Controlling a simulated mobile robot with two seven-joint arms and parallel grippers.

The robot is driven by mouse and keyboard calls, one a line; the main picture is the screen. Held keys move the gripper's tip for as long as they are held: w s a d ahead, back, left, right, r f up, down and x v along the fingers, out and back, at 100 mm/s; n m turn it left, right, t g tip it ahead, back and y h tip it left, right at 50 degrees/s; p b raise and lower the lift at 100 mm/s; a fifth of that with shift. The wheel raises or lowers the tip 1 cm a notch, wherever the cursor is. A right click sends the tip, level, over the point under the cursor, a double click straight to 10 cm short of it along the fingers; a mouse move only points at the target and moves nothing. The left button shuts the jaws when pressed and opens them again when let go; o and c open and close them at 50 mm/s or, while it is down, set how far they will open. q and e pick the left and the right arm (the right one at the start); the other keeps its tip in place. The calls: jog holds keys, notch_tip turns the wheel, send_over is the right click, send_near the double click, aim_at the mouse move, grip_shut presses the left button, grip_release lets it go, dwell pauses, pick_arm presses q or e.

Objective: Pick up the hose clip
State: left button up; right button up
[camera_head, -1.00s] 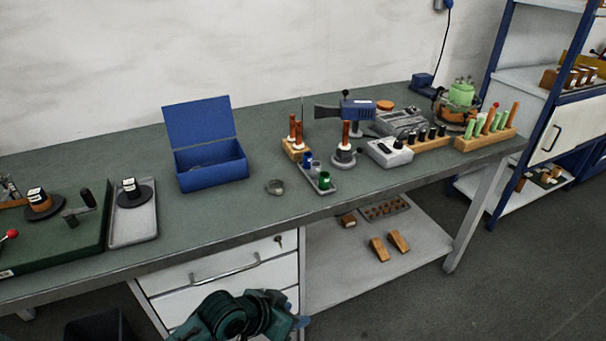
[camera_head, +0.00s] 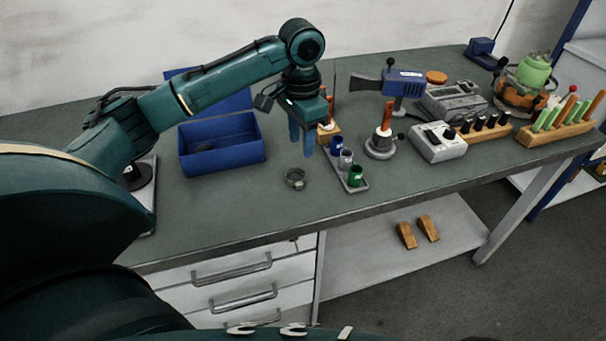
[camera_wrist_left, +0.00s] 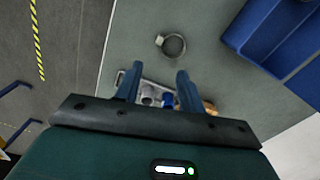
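My left gripper (camera_head: 302,148) is above the bench, just behind the clip in the head view, pointing down. Its two blue fingers (camera_wrist_left: 158,75) are apart with nothing between them gripped, and the clip lies beyond their tips. My right gripper is not in view.
A blue open box (camera_head: 222,160) stands left of the clip. A grey tray (camera_head: 358,187) with coloured cups is close on the right. A soldering stand (camera_head: 380,150) and a grey control box (camera_head: 438,150) are further right. Bare bench lies in front of the clip.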

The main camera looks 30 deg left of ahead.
aim_at(302, 182)
pick_arm(q)
notch_tip(302, 182, down, 11)
jog(key=shift+f, duration=0.1)
dwell(0.4)
grip_shut()
